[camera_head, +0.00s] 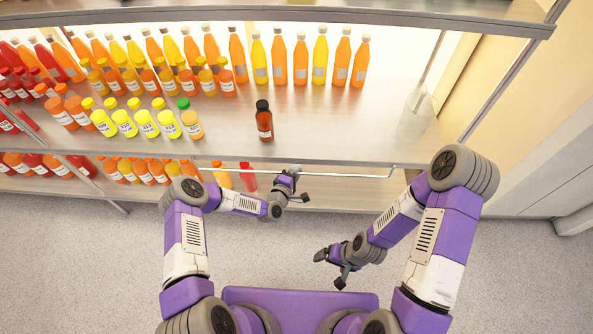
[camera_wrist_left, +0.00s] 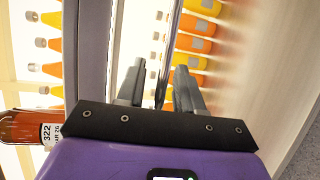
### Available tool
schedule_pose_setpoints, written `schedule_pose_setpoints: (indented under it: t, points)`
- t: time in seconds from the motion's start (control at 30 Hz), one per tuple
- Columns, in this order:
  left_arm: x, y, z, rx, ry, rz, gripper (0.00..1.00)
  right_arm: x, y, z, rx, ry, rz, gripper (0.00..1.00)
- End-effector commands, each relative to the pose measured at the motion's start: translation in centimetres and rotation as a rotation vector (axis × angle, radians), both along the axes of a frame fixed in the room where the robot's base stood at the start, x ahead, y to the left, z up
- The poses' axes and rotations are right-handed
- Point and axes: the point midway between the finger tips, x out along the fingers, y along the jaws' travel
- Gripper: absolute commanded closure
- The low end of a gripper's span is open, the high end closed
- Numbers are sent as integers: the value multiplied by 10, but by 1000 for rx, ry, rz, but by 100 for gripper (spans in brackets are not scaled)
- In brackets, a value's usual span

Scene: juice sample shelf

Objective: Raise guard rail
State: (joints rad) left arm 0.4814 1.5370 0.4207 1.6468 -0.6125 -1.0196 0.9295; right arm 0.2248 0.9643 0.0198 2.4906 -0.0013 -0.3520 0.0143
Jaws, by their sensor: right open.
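The guard rail (camera_head: 345,175) is a thin pale rod along the front edge of the shelf, below the shelf board in the head view. My left gripper (camera_head: 299,184) is at the rail, near the middle of its length. In the left wrist view the rail (camera_wrist_left: 171,45) runs between the two spread fingers of my left gripper (camera_wrist_left: 158,88), with gaps beside it. My right gripper (camera_head: 330,268) is open and empty, lower down over the floor and apart from the shelf.
A dark brown bottle (camera_head: 264,122) stands alone near the front of the shelf board (camera_head: 340,135). Several yellow and orange bottles stand at left and along the back. A lower shelf (camera_head: 205,182) holds more bottles. The grey floor (camera_head: 500,270) is clear at right.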

Motion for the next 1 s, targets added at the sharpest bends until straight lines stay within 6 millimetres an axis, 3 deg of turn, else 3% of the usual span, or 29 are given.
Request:
schedule_pose_setpoints:
  t: [0.1,0.33,0.77,1.0]
  points:
    - [0,0,0,0,0,0,66,0,0,0,0,0,0,10]
    - [0,0,0,1,0,-1,100,0,0,0,0,0,0,10]
    - [-1,0,1,1,10,-1,100,0,0,2,0,0,0,10]
    - [-8,0,3,0,103,-1,100,0,0,15,0,0,0,10]
